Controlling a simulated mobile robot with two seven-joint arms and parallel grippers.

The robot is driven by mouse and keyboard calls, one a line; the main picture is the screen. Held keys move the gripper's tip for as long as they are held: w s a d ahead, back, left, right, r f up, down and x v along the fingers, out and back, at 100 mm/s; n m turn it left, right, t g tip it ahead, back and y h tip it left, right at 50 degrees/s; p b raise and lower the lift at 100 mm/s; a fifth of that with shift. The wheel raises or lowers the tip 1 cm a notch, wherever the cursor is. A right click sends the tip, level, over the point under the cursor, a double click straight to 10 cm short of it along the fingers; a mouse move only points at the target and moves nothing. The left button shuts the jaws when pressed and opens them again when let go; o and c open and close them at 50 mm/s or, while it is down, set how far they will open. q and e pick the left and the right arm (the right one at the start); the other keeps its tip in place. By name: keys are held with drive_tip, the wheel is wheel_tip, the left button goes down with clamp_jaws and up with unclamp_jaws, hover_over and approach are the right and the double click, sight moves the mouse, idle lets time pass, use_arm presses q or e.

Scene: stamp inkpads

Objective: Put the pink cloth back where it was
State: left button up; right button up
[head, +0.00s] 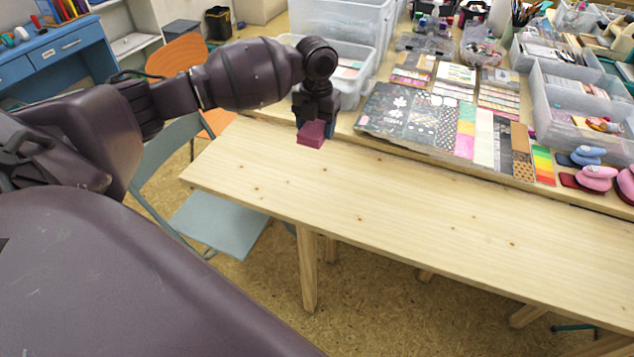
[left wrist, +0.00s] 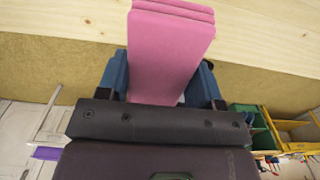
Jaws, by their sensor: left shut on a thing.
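The pink cloth (head: 311,136) is folded into a flat stack with several layers. My left gripper (head: 317,116) is shut on it, and the cloth hangs below the wrist in the head view, over the left part of the light wooden table (head: 370,190). In the left wrist view the cloth (left wrist: 168,50) sits between the two blue fingers of the left gripper (left wrist: 161,78), its layered end pointing away from the palm. I cannot tell how high it is above the table. My right gripper is not in view.
Patterned paper sheets (head: 425,122) lie behind the bare front strip of wood. Clear plastic bins (head: 345,22) stand at the back; another (head: 560,125) is at the right. Pink punches (head: 597,174) and a blue one (head: 588,153) sit at the right. A grey-blue chair (head: 218,222) stands left.

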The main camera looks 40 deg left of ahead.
use_arm(q)
drive_tip(key=b, duration=0.2)
hover_over(316, 187)
wheel_tip(316, 187, down, 12)
drive_tip(key=shift+f, duration=0.4)
wheel_tip(316, 187, down, 5)
drive_tip(key=shift+f+b, duration=0.2)
drive_tip(key=shift+b, duration=0.25)
drive_tip(key=shift+w+f, duration=0.1)
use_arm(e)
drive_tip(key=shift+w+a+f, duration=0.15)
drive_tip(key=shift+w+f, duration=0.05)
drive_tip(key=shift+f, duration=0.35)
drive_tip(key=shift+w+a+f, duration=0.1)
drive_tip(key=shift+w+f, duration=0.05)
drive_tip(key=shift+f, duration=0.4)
